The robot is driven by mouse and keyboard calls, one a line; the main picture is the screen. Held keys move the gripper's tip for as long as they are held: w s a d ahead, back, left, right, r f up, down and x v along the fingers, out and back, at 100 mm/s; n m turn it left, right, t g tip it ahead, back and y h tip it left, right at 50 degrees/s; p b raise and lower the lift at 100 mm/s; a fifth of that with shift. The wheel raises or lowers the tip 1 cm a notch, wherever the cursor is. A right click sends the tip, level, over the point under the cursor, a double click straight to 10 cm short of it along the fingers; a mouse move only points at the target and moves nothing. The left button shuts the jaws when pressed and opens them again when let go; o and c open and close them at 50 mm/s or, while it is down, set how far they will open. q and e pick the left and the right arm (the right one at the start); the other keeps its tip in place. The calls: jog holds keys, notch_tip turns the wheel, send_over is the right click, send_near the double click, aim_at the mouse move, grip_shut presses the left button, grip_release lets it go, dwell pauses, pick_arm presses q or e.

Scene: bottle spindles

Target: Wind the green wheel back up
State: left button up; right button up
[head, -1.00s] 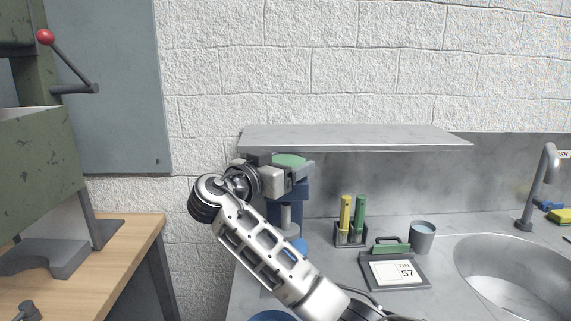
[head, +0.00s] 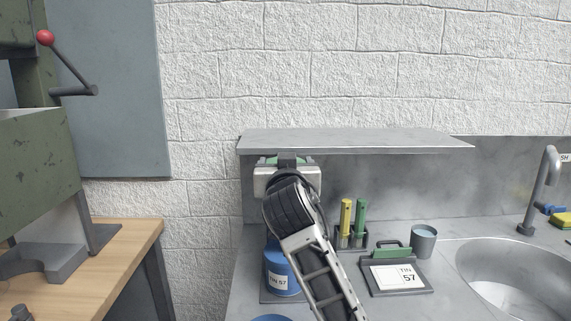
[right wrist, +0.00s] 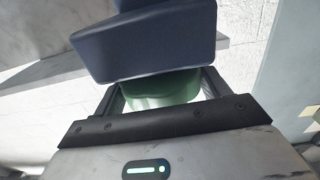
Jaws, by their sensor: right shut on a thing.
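The green wheel (right wrist: 160,90) shows in the right wrist view between my right gripper's two fingers (right wrist: 160,98). My right gripper (head: 287,162) is shut on the wheel. In the head view, only slivers of green (head: 269,161) show beside the gripper, under the shelf. A dark blue block (right wrist: 145,40) of the stand lies just beyond the wheel in the right wrist view. In the head view my right arm hides most of the stand and its spindle. A blue tin labelled TIN 57 (head: 281,274) stands below. My left gripper is not in view.
A metal shelf (head: 355,139) hangs close above the gripper. To the right are a pen holder with yellow and green markers (head: 346,218), a TIN 57 sign (head: 394,277), a grey cup (head: 423,243) and a sink (head: 515,285). A wooden bench (head: 130,250) is at left.

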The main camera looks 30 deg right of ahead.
jog(key=n+t+y+p, duration=0.1)
jog(key=n+y, duration=0.1)
jog(key=n+t+y+p, duration=0.1)
jog(key=y, duration=0.2)
jog(key=shift+s+d+r+n+p, duration=0.1)
jog(key=shift+d+r+n+p, duration=0.1)
jog(key=shift+n+p, duration=0.15)
jog(key=n+y, duration=0.1)
jog(key=y, duration=0.1)
jog(key=n+y, duration=0.2)
jog(key=shift+f+t+y, duration=0.15)
jog(key=shift+t+y, duration=0.15)
jog(key=shift+t, duration=0.1)
jog(key=n+y+b, duration=0.1)
jog(key=n+y, duration=0.1)
jog(key=y, duration=0.1)
jog(key=shift+f, duration=0.1)
jog(key=shift+n+g+y+b, duration=0.3)
jog(key=shift+n+y+b, duration=0.25)
jog(key=shift+y, duration=0.45)
jog(key=shift+n+y+b, duration=0.3)
jog(key=shift+y+b, duration=0.05)
jog(key=shift+y, duration=0.05)
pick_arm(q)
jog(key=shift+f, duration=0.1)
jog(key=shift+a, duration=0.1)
pick_arm(e)
jog(key=shift+g+y, duration=0.3)
jog(key=o, duration=1)
jog(key=shift+a, duration=0.1)
